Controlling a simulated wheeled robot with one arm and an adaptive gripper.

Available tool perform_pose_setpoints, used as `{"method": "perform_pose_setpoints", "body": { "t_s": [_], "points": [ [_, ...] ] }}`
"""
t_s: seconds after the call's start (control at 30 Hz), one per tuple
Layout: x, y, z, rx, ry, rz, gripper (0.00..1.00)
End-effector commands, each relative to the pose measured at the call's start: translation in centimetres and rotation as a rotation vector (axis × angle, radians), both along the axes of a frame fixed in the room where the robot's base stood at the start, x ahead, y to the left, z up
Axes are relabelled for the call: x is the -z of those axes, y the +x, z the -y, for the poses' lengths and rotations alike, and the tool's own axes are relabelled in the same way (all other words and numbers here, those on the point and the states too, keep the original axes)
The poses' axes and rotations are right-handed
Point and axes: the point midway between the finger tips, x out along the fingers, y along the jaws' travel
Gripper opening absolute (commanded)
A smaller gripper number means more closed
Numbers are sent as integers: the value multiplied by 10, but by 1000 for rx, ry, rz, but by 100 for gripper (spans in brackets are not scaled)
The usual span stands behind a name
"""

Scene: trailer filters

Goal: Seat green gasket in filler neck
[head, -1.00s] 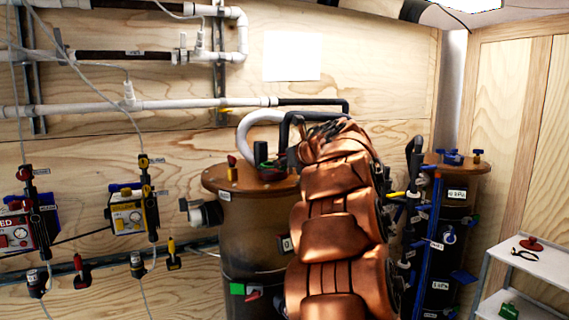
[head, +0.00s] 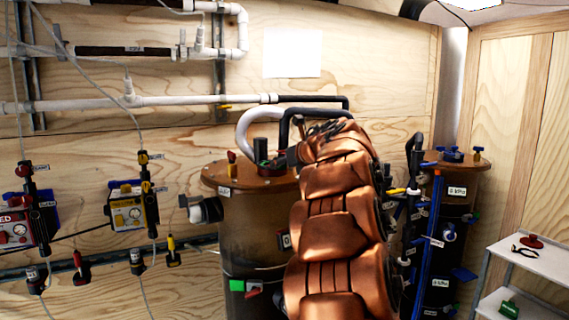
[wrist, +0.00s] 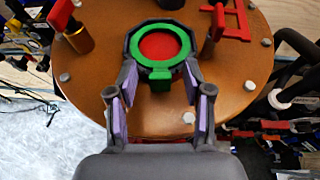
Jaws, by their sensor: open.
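In the wrist view the green gasket (wrist: 160,73) is a ring with a small tab toward my gripper. It lies at the filler neck, inside a dark grey rim (wrist: 129,46) on the brown tank lid (wrist: 95,96). A red disc (wrist: 158,46) shows within the ring. I cannot tell how deep the gasket sits. My gripper (wrist: 159,84) is open, with one finger on each side of the gasket's tab. Whether the fingers touch it is unclear. In the head view my arm hides much of the lid (head: 215,177) and most of the gripper.
A red-handled brass valve (wrist: 78,36) and a red bracket (wrist: 231,20) stand on the lid beside the neck. Pipes (head: 250,130) curve behind the tank. A second tank (head: 458,190) and a white shelf (head: 540,262) with tools are at right.

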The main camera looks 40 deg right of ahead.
Motion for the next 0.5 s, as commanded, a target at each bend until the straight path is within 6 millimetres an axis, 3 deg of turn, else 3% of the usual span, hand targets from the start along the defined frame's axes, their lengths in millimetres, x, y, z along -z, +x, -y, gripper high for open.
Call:
{"method": "perform_pose_setpoints", "body": {
  "t_s": [0.27, 0.5],
  "points": [
    [-2, -6, -1, 1, 1, -1, 50],
    [-16, -36, -9, 2, -1, 1, 50]
  ]
}}
